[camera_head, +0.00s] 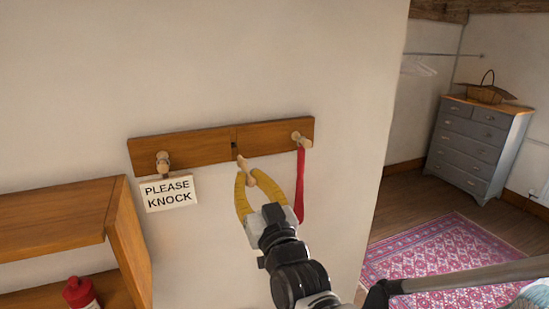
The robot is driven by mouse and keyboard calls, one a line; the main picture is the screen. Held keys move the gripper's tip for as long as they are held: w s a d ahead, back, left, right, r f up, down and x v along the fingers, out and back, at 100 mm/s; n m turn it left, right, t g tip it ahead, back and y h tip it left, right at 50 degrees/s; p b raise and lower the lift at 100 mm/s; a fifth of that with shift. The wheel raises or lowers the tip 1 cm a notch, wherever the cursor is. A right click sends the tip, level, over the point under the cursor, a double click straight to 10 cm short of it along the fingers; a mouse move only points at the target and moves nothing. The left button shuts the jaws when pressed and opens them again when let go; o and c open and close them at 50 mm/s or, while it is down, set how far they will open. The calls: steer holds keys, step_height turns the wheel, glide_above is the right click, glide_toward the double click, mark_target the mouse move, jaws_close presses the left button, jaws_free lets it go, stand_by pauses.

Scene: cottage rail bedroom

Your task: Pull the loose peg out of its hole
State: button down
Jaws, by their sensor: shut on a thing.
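A brown wooden peg rail (200,147) is fixed to the white wall. The loose peg (243,162), pale wood, is at the middle of the rail, by its lower edge. My gripper (246,178) has its two yellow fingers around this peg and is shut on it. A small dark spot, which looks like the hole (234,152), shows on the rail just above and left of the peg. I cannot tell whether the peg's end is still partly in the hole. The fingers hide part of the peg.
A "PLEASE KNOCK" sign (168,193) hangs from the left peg (162,160). A red ribbon (300,185) hangs from the right peg (301,138), close beside my right finger. A wooden shelf (60,220) holding a red bottle (78,292) stands at lower left. The wall above the rail is clear.

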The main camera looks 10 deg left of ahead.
steer(key=shift+b+v, duration=0.3)
steer(key=shift+v, duration=1.85)
